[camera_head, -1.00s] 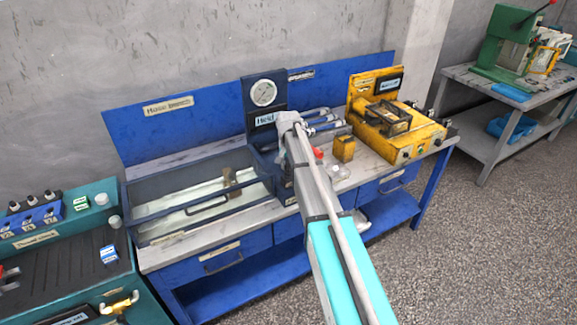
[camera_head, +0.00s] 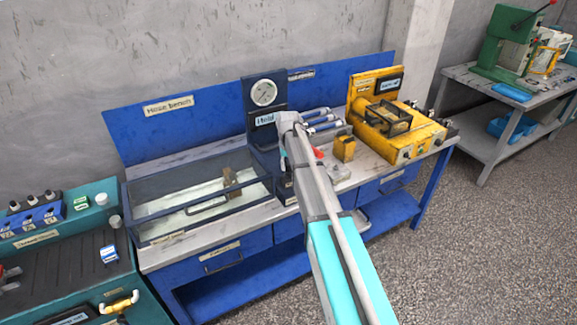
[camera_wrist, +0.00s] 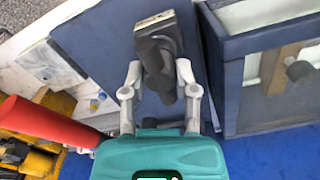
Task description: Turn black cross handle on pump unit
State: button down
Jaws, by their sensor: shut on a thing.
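The pump unit is a dark blue upright housing with a round gauge (camera_head: 264,92) in the head view, standing mid-bench. In the wrist view its dark blue body (camera_wrist: 95,40) fills the upper middle. The black cross handle (camera_wrist: 158,55) sticks out from it towards my gripper (camera_wrist: 158,70). The two pale fingers are shut on the handle, one on each side. In the head view my own arm covers the handle and the fingers. How far the handle is turned cannot be told.
A glass-walled tank (camera_head: 190,207) stands left of the pump unit; its wall (camera_wrist: 228,90) is close to the fingers in the wrist view. A red lever (camera_wrist: 45,118) lies at left there. Yellow equipment (camera_head: 425,133) stands on the bench's right part.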

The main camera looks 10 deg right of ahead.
jog(key=shift+s, duration=0.15)
jog(key=shift+c, duration=1.9)
grip_release()
jog(key=shift+m, duration=0.5)
jog(key=m, duration=0.9)
jog(key=shift+m, duration=0.4)
notch_tip(320, 180, up, 14)
jog(key=p, duration=1.4)
jog(key=s+a+f+n+b, duration=0.2)
jog(key=s+f+n+b, duration=0.3)
jog(key=s, duration=0.9)
jog(key=s+a+f+n+b, duration=0.2)
jog(key=s+f+n+b, duration=0.4)
jog(key=s+f+b, duration=0.5)
jog(key=shift+s+a+f+b, duration=0.15)
jog(key=shift+s+f+b, duration=0.15)
jog(key=shift+s, duration=1.7)
